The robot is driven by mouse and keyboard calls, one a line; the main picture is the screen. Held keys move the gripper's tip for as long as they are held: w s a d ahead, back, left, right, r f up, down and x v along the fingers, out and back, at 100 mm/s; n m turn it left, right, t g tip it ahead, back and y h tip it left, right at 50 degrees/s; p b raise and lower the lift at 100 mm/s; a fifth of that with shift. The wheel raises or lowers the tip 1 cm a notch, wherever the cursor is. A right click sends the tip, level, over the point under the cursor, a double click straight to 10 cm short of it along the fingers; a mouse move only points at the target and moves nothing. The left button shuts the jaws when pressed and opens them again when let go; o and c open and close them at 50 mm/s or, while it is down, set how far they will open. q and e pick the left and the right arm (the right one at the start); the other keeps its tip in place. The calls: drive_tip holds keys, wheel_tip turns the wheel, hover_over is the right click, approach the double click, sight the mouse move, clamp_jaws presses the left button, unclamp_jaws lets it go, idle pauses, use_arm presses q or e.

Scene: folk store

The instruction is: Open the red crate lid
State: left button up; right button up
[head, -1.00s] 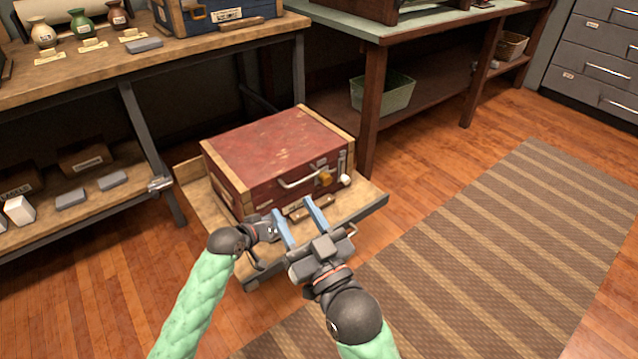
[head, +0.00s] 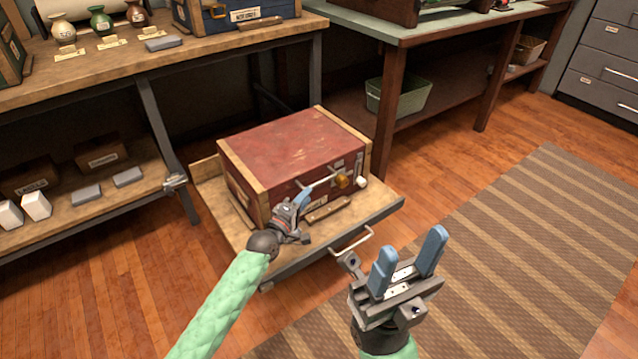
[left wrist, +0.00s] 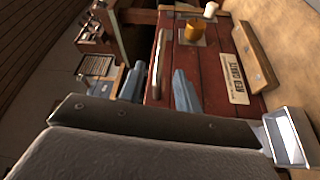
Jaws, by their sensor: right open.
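The red crate (head: 290,150) with wooden edges sits with its lid shut on a wooden pull-out tray (head: 380,205). Its front carries a pale bar handle (head: 322,180), an orange latch (head: 343,182) and a white knob (head: 361,182). The left wrist view shows the handle (left wrist: 160,62), latch (left wrist: 194,30) and a "RED CRATE" label (left wrist: 236,80). My left gripper (head: 303,195) is at the crate front by the handle. Its fingers (left wrist: 158,88) are apart, with the handle between them in that view; contact is unclear. My right gripper (head: 410,258) is open and empty, right of the tray.
A workbench (head: 120,65) with small vases and a blue chest (head: 235,12) stands behind left. A green-topped table (head: 400,30) with a green bin (head: 400,95) beneath stands behind right. The tray has a front pull (head: 352,242). A striped rug (head: 530,240) leaves open floor right.

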sight(318, 183)
use_arm(q)
drive_tip(key=shift+b+x, duration=0.8)
drive_tip(key=shift+x, duration=3.05)
drive_tip(key=shift+c, duration=0.2)
clamp_jaws()
